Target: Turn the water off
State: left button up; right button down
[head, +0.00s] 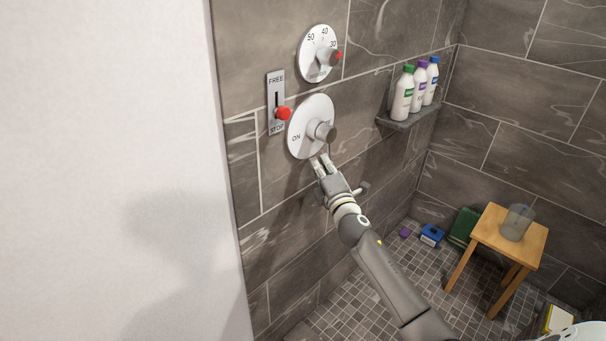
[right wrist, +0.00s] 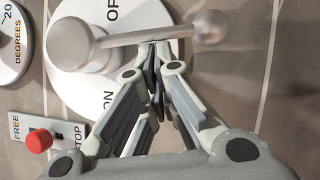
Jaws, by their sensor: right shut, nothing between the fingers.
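The water control is a round white plate (head: 309,112) on the tiled wall, marked ON at its left side. A metal lever handle (head: 325,133) stands out from it. In the right wrist view the lever (right wrist: 135,39) is a bar with a rounded end, crossing in front of the plate (right wrist: 100,88), with ON and part of OFF showing. My right gripper (head: 320,163) is just below the lever, its fingers shut and empty. In the right wrist view its fingertips (right wrist: 156,60) meet the bar's edge; I cannot tell whether they touch. My left gripper is not in view.
A temperature dial (head: 318,53) is above the plate. A FREE/STOP slider with a red knob (head: 284,114) is to its left. Several bottles stand on a wall shelf (head: 407,118). A wooden stool (head: 490,235) holds a clear cup (head: 516,222). Small boxes lie on the floor.

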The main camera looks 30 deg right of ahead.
jog(key=shift+w+d+f+n+t+y+b, duration=0.1)
jog(key=shift+w+d+n+t+y+b, duration=0.3)
jog(key=shift+n+b, duration=0.95)
jog(key=shift+d+f+n+t+y+b, duration=0.15)
jog(key=shift+d+n+t+b, duration=0.5)
jog(key=shift+b, duration=1.4)
jog(key=shift+w+d+n+t+y+b, duration=0.3)
jog(key=shift+d+n+b, duration=0.65)
jog(key=shift+b, duration=0.75)
jog(key=shift+s, duration=0.1)
